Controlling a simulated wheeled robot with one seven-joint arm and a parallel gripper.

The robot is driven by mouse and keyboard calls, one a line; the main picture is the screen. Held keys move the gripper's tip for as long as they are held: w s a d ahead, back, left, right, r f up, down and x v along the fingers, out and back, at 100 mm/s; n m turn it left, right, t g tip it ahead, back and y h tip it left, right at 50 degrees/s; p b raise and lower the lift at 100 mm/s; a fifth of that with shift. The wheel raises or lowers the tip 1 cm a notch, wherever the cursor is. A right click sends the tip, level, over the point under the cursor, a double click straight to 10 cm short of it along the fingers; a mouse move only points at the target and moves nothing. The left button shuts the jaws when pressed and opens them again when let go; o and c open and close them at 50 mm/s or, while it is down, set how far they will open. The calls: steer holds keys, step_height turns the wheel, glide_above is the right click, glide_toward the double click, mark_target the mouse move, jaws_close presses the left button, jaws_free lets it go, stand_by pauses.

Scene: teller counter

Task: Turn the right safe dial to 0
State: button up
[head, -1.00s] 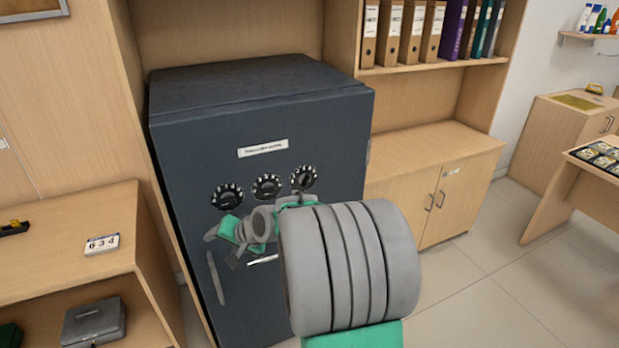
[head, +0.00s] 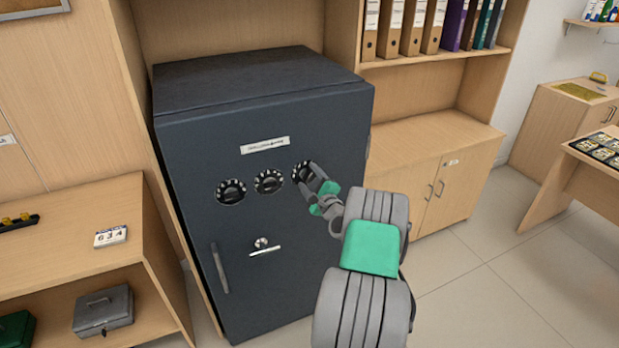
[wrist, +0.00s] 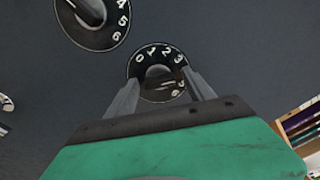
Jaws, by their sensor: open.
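The dark grey safe (head: 265,115) has three black dials in a row on its door. The right dial (head: 301,171) is partly covered by my gripper (head: 313,176) in the head view. In the wrist view the right dial (wrist: 150,65) lies between my fingertips, and my gripper (wrist: 160,82) is open around its knob. White digits 0, 1, 2 and 3 show along its upper edge, with 0 at upper left. Its lower part is dim, and I cannot tell whether a finger touches it. The middle dial (head: 268,181) and left dial (head: 231,191) are clear.
The safe has a long handle (head: 219,269) and a small lock knob (head: 261,243) below the dials. A low shelf with a white number card (head: 110,236) stands left. A wooden cabinet (head: 455,165) stands right. Open floor lies at front right.

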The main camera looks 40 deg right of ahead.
steer(key=shift+c, duration=0.2)
jaws_close()
stand_by(0.5)
